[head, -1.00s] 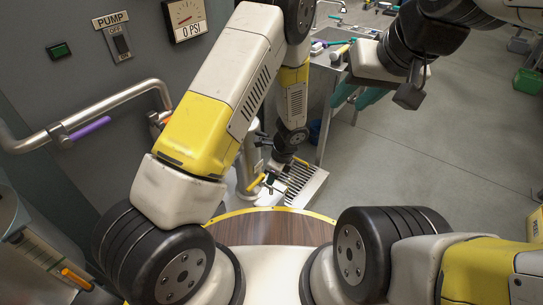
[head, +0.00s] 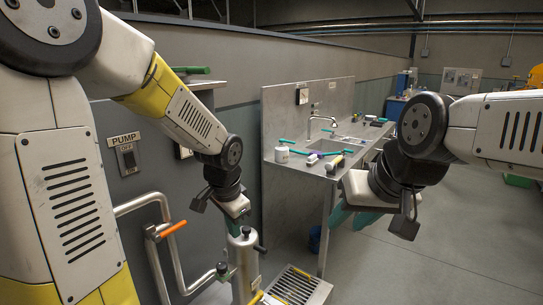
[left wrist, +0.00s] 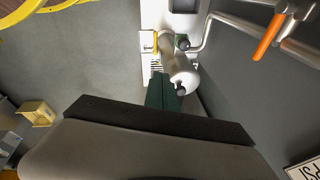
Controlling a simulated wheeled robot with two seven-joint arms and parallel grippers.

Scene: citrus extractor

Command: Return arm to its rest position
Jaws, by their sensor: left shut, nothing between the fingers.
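My left gripper (head: 234,228) hangs from the left arm, beside or above the top of the steel citrus extractor (head: 243,268); the head view does not show the exact gap. Its green fingers are together and empty in the left wrist view (left wrist: 162,92), pointing towards the extractor's cylinder (left wrist: 180,72). The extractor has black knobs and a slatted drip tray (head: 292,285) at its foot. My right gripper (head: 352,216) is in front of the sink counter, with its two teal fingers apart and nothing seen between them.
A steel pipe (head: 152,262) with an orange-handled valve (head: 173,229) runs along the wall left of the extractor. A pump switch (head: 127,158) is above it. The floor (head: 440,265) at right is clear.

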